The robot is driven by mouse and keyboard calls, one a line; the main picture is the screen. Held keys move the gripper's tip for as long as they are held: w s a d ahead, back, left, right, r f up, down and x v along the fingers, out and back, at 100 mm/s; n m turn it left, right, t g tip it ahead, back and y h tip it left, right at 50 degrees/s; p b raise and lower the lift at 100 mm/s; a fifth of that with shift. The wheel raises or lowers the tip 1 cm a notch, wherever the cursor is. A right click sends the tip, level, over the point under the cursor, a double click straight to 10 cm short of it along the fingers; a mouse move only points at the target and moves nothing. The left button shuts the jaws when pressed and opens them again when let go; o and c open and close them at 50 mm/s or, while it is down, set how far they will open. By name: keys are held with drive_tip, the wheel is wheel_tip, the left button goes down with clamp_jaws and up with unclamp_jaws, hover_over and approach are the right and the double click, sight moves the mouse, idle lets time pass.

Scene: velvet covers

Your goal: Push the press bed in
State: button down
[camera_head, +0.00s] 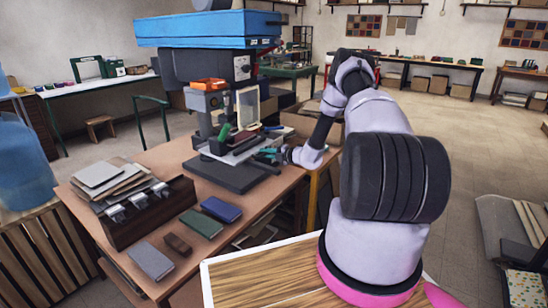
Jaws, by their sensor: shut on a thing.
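The press (203,100) stands on the brown workbench, with a dark base plate (225,174) at its front. The press bed (229,153) is a pale-edged slab that sticks out from under the press head, above the base plate. A dark red cover (243,139) lies on it. My gripper (268,154), with teal fingers, reaches in from the right and is shut at the bed's right front end. The fingers are small here, and the part between them is hidden.
On the workbench (160,160) are a green book (201,223), a blue book (221,209), a grey book (151,260), a brown block (178,244) and a dark rack (138,212). A wood-topped surface (260,280) is nearer.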

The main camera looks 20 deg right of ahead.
drive_tip(key=shift+w+a, duration=0.3)
drive_tip(key=shift+w, duration=0.1)
drive_tip(key=c, duration=0.8)
unclamp_jaws()
drive_tip(key=shift+c, duration=0.2)
drive_tip(key=v, duration=1)
drive_tip(key=shift+s+d, duration=0.2)
drive_tip(key=shift+s, duration=0.15)
